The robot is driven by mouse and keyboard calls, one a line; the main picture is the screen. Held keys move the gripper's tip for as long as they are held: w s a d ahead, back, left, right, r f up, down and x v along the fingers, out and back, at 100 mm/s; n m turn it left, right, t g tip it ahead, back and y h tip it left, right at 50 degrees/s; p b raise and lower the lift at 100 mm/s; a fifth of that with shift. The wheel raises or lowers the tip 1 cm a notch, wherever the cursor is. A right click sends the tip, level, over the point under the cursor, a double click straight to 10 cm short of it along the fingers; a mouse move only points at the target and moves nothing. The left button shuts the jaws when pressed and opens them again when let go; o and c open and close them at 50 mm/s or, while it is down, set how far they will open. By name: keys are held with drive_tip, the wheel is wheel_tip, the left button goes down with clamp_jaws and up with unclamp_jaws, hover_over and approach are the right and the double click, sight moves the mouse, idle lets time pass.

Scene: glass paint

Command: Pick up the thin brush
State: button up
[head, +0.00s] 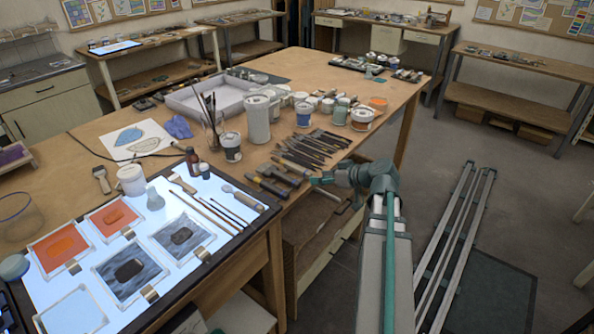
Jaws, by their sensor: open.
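Several brushes lie side by side on the right part of the lit panel (180,262). Two slim dark brushes (229,211) lie parallel there; I cannot tell for sure which is the thin brush. A longer brown-handled brush (195,208) lies left of them, and a thicker brush with a pale handle (243,197) lies right of them. No brush is visibly hidden.
Framed glass samples (183,237) cover the panel left of the brushes. Dark-handled tools (307,148) crowd the table near my gripper, with pots (257,116) and a grey tray (205,96) farther back.

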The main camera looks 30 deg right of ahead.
sight(296, 166)
drive_tip(key=shift+w+a+f+n+t+p, duration=0.15)
drive_tip(key=shift+w+a+n+p, duration=0.4)
drive_tip(key=shift+w, duration=1.1)
drive_tip(key=shift+w+a+f+n+t+p, duration=0.1)
drive_tip(key=shift+w+a+n+p, duration=0.1)
drive_tip(key=shift+w+a+p, duration=1.1)
drive_tip(key=shift+w+a+f+n+t+p, duration=0.15)
drive_tip(key=shift+w+a+n+p, duration=0.25)
drive_tip(key=shift+w, duration=1.55)
drive_tip(key=shift+y, duration=0.3)
clamp_jaws()
